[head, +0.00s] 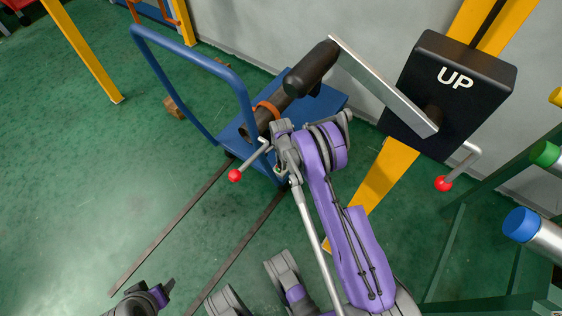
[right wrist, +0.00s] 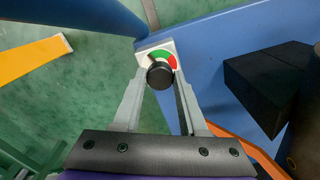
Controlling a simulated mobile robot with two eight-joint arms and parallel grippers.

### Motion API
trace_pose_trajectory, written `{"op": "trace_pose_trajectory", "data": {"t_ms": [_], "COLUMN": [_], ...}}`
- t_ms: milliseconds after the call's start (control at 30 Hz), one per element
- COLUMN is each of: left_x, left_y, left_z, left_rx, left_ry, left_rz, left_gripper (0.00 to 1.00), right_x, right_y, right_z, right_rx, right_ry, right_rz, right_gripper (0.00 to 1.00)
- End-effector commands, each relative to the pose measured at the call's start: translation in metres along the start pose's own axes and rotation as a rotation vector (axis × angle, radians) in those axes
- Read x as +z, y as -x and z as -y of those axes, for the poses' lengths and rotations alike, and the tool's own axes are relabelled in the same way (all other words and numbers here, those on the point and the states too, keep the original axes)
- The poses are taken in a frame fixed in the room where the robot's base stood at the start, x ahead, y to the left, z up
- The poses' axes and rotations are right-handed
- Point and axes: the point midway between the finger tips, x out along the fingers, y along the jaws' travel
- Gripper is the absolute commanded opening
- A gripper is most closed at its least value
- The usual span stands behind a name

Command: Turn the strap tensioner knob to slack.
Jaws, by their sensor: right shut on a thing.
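The strap tensioner knob (right wrist: 160,75) is a black round knob on a pale plate with a green and red dial (right wrist: 164,57), fixed to the blue cart (right wrist: 215,55). My right gripper (right wrist: 160,82) is shut on the knob, one finger on each side, in the right wrist view. I cannot tell where the knob points. In the head view my right gripper (head: 280,168) is at the cart's near edge and mostly hides the knob. An orange strap (head: 266,108) goes around a dark pipe on the cart. My left gripper (head: 160,290) shows partly at the bottom left; its jaws are unclear.
A lever with a red ball (head: 235,175) is close left of my right gripper. A black box marked UP (head: 450,90) with a grey crank bar (head: 385,85) stands at right, with another red-ball lever (head: 444,183). A blue handle (head: 185,50) rises at left.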

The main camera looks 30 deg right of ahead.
Motion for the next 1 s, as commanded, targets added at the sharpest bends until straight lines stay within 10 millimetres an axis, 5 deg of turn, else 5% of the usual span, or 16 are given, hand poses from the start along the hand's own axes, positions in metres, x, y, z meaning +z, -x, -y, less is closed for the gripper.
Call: {"op": "trace_pose_trajectory", "data": {"t_ms": [800, 833, 1000], "left_x": [0.0, 0.0, -0.0001], "left_y": [0.0003, 0.0003, 0.0003], "left_z": [0.0, 0.0, 0.0], "left_rx": [0.0, 0.0, 0.0], "left_ry": [0.0, 0.0, 0.0], "left_rz": [0.0, 0.0, 0.0], "left_gripper": [0.62, 0.62, 0.62], "right_x": [-0.0012, -0.0012, -0.0009], "right_y": [0.0002, 0.0002, 0.0002], "right_z": [0.0, 0.0, 0.0], "right_rx": [0.0, 0.0, 0.0], "right_ry": [0.139, 0.139, 0.139], "right_rz": [-0.002, -0.002, -0.001], "right_gripper": [0.0, 0.43, 0.72]}}
